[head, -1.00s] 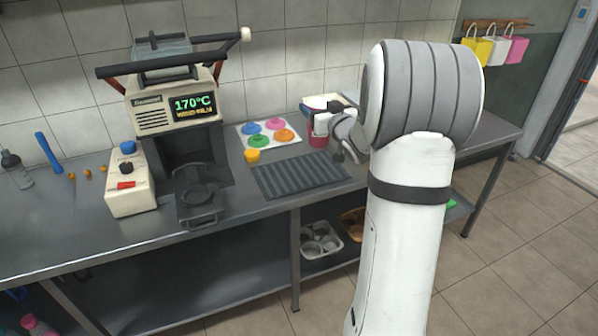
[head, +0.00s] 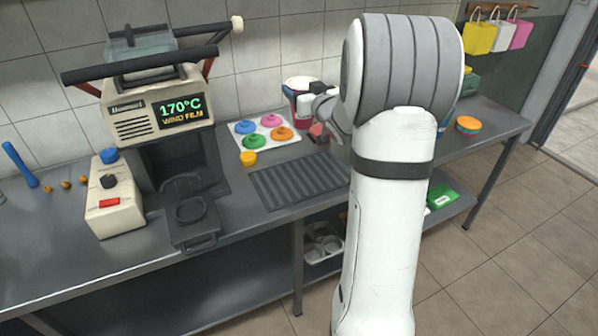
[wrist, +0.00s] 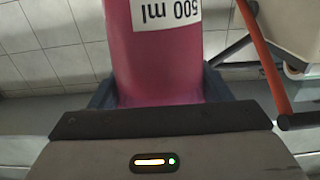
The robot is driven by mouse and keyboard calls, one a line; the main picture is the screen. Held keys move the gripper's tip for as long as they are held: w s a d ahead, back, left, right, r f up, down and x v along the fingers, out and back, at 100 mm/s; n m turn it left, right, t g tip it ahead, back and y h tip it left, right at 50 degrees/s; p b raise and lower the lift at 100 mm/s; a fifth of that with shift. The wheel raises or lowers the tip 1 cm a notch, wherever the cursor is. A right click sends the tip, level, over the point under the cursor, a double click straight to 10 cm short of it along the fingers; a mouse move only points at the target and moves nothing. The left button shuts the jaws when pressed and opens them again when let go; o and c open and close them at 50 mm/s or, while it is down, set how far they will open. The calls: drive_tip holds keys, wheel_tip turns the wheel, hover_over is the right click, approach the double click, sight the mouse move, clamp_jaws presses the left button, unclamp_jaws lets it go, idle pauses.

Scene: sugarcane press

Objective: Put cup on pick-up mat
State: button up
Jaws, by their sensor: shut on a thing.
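The cup (head: 303,121) is pink-red, with a pale top, and stands out at the back of the counter in the head view. In the wrist view the cup (wrist: 150,50) fills the middle, with an upside-down "500 ml" label. My gripper (wrist: 158,90) is shut on the cup, one blue-grey finger on each side. In the head view my gripper (head: 305,101) is partly hidden by my arm. A dark ribbed mat (head: 300,181), seemingly the pick-up mat, lies empty on the counter in front of the cup. I cannot tell the cup's height above the counter.
A white sheet with several coloured lids (head: 240,127) and a small yellow piece (head: 248,158) lie left of the cup. The press (head: 160,115) and its control box (head: 113,200) stand further left. A coloured stack (head: 468,125) is at the right.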

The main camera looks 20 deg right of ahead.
sight(307, 124)
drive_tip(key=shift+w, duration=0.3)
drive_tip(key=shift+w+f+b, duration=0.1)
drive_tip(key=shift+f+b, duration=0.45)
drive_tip(key=shift+s+d+f, duration=0.1)
drive_tip(key=shift+s, duration=0.1)
drive_tip(key=shift+s+f+b, duration=0.1)
drive_tip(key=shift+f+b, duration=0.25)
drive_tip(key=shift+b, duration=0.3)
wheel_tip(307, 124, down, 8)
drive_tip(key=b, duration=0.7)
drive_tip(key=shift+r+b, duration=0.15)
drive_tip(key=shift+b, duration=0.15)
wheel_tip(307, 124, down, 10)
drive_tip(key=b, duration=0.1)
drive_tip(key=shift+f, duration=0.2)
drive_tip(key=o, duration=1.4)
drive_tip(key=shift+c, duration=0.2)
